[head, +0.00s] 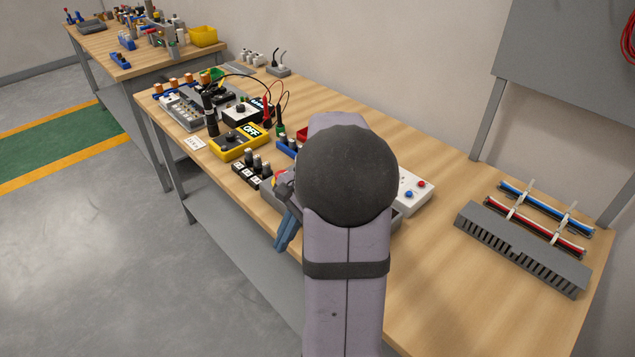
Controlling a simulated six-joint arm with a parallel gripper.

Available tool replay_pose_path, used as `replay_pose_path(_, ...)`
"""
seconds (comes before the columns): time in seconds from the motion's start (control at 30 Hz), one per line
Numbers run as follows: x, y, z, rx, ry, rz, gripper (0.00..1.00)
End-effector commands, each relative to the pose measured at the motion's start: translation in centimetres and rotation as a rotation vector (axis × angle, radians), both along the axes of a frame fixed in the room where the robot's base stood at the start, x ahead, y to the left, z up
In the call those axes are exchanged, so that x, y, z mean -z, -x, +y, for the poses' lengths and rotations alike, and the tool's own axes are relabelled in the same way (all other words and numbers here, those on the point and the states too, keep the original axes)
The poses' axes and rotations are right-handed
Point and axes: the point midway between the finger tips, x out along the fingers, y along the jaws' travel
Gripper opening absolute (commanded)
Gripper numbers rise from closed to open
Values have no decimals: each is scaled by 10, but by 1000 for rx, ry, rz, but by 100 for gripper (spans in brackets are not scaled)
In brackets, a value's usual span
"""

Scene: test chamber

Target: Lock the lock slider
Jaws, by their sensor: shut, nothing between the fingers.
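My arm fills the middle of the head view and hides part of the bench. My gripper (283,243) shows to the left of the arm, with its blue fingers pointing down near the bench's front edge. The fingers look shut, with nothing held. I cannot pick out the lock slider; it may be hidden behind my arm or too small to tell. A grey device (268,191) shows partly beside the gripper, mostly covered by the arm.
Bare wood lies between the white box and the duct.

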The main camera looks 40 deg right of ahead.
Motion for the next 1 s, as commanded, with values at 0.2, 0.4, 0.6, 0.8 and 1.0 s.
replay_pose_path(0.2, -37, -2, -93, 475, -187, -17, 0)
replay_pose_path(0.4, -63, 14, -162, 782, -335, -50, 0)
replay_pose_path(0.6, -78, 30, -201, 945, -427, -78, 0)
replay_pose_path(0.8, -82, 36, -213, 994, -458, -87, 0)
replay_pose_path(1.0, -82, 36, -213, 994, -458, -87, 0)
